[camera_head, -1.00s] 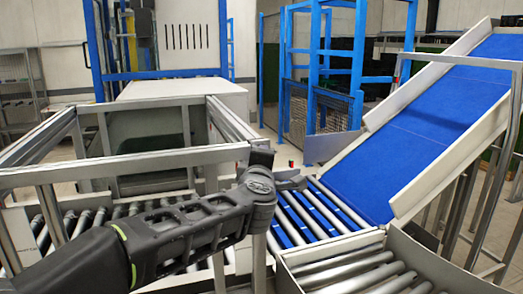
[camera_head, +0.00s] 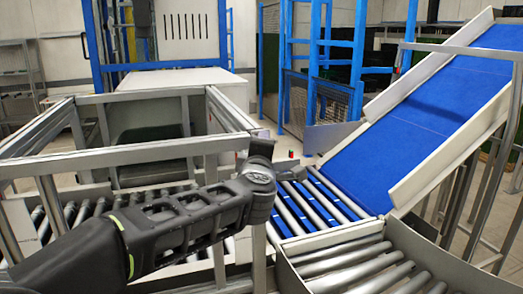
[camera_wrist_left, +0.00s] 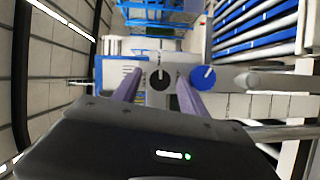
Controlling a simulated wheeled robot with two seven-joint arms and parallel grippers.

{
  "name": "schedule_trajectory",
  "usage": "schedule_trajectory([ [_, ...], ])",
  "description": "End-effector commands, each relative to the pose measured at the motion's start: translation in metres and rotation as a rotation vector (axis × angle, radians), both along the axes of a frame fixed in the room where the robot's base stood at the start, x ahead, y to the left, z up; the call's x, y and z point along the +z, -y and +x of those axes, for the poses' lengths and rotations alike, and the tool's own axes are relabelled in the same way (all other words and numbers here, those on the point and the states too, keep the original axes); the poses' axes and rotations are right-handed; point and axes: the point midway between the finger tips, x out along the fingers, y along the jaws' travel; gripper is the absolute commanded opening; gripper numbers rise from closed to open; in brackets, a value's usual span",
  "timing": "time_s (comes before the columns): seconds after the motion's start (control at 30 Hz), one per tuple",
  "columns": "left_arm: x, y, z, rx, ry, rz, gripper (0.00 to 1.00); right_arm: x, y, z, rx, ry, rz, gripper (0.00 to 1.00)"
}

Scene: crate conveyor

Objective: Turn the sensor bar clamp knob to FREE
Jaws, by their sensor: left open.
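In the left wrist view, my left gripper (camera_wrist_left: 159,73) is open, with its two fingers spread. A round black knob (camera_wrist_left: 160,79) with a pale pointer mark shows between and beyond the fingers, apart from them as far as I can tell. A blue knob (camera_wrist_left: 203,78) with a white mark sits just right of the right finger. Labels are too small to read, so I cannot tell which knob is the clamp knob. In the head view my left arm reaches from the lower left to the frame beside the rollers, and its fingers are mostly hidden.
A metal rail frame (camera_head: 125,148) stands around and behind my arm. A roller conveyor (camera_head: 350,262) lies at the lower right, and a blue inclined belt (camera_head: 410,120) rises to the right. A grey rounded part (camera_wrist_left: 262,80) is right of the blue knob.

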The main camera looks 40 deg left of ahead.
Motion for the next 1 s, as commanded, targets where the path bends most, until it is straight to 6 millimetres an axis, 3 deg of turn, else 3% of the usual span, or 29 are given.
schedule_trajectory([
  [0.5,0.004,0.038,-0.059,0.0,0.001,0.001,0.51,-0.009,-0.001,0.0,0.001,0.004,0.002,0.36],
  [1.0,0.004,0.04,-0.062,-0.001,-0.001,0.001,0.51,-0.009,-0.001,0.0,0.001,0.004,0.002,0.36],
])
